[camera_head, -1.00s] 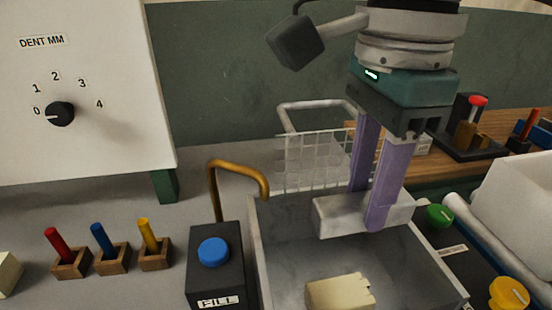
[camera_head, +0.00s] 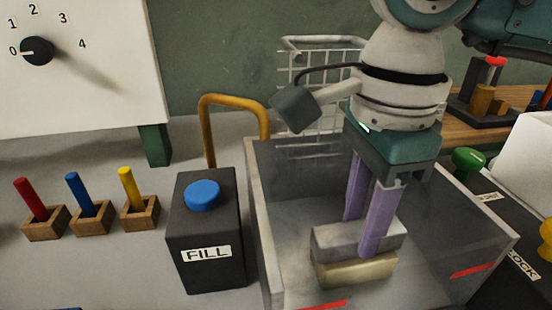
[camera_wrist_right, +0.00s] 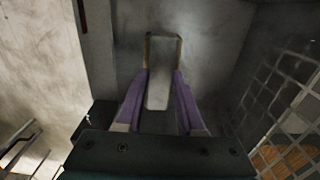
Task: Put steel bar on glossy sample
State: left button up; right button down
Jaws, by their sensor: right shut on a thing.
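The steel bar (camera_head: 335,238) is a grey block inside the open grey tank (camera_head: 262,235). My right gripper (camera_head: 364,234) points down into the tank, its purple fingers shut on the bar. Directly under the bar is a cream block (camera_head: 350,272), which looks like the sample; whether it is glossy I cannot tell. The bar appears level and on or just above the block; contact is unclear. In the right wrist view the bar (camera_wrist_right: 158,90) lies between the fingers, with the block's pale edge (camera_wrist_right: 163,36) showing around its far end. My left gripper is not in view.
A black FILL box (camera_head: 207,235) with a blue button and a yellow pipe (camera_head: 235,100) stand left of the tank. Several coloured pegs (camera_head: 83,195) sit in wooden holders farther left. A wire basket (camera_head: 305,80) is behind, and a green knob (camera_head: 468,160) is to the right.

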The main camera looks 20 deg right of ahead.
aim_at(360, 228)
jog(key=shift+f+b, duration=0.15)
jog(key=shift+b, duration=0.15)
jog(key=c, duration=0.5)
grip_release()
notch_tip(360, 228, up, 12)
jog(key=shift+r+p, duration=0.25)
jog(key=shift+p, duration=0.3)
